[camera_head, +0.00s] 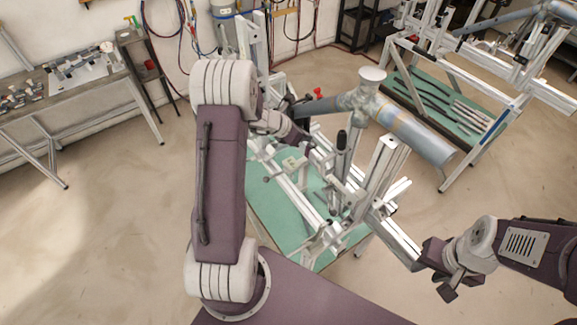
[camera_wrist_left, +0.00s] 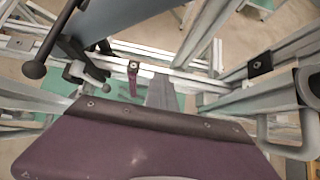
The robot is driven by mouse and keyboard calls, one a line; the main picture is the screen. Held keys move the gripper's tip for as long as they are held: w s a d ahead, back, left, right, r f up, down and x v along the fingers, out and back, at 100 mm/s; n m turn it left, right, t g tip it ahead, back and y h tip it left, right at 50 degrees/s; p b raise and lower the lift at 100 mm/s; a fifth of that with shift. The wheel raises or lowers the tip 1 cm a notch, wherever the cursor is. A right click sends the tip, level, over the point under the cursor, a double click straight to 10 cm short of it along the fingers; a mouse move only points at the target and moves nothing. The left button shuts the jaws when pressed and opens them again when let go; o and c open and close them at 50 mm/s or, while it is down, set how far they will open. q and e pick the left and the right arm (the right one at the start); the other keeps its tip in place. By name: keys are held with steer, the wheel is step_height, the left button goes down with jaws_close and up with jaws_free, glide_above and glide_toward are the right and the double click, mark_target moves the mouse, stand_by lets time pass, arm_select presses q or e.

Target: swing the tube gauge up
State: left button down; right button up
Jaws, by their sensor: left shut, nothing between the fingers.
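A grey-blue tube (camera_head: 418,137) with a pale round flange (camera_head: 372,76) lies across the aluminium frame jig (camera_head: 385,165) in the head view. It also shows at the top of the left wrist view (camera_wrist_left: 115,18). A black-handled lever (camera_head: 342,141) stands upright below the tube. I cannot tell for certain which part is the tube gauge. A black ball knob (camera_wrist_left: 34,68) on a rod is at the left of the wrist view. My left gripper (camera_head: 303,138) is shut and empty among the jig parts, left of the lever. My right gripper (camera_head: 440,275) is at lower right, off the jig; its jaw opening is unclear.
The jig stands over a green panel (camera_head: 275,205), with uprights and clamps close around my left gripper. A second frame rack (camera_head: 480,65) stands behind at right. A grey workbench (camera_head: 75,95) is at far left. Open floor (camera_head: 110,240) lies left.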

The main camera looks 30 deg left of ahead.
stand_by(0.3)
arm_select(q)
steer(key=shift+w+d, duration=0.3)
steer(key=shift+w, duration=0.25)
steer(key=shift+w+d, duration=0.25)
steer(key=shift+w, duration=0.25)
steer(key=shift+w+d+f+p, duration=0.2)
steer(key=shift+w+d, duration=0.1)
steer(key=shift+w, duration=0.25)
steer(key=shift+w+d+f+p, duration=0.15)
steer(key=shift+w+d, duration=0.1)
steer(key=shift+w, duration=0.25)
steer(key=c, duration=2.1)
jaws_free()
steer(key=o, duration=0.7)
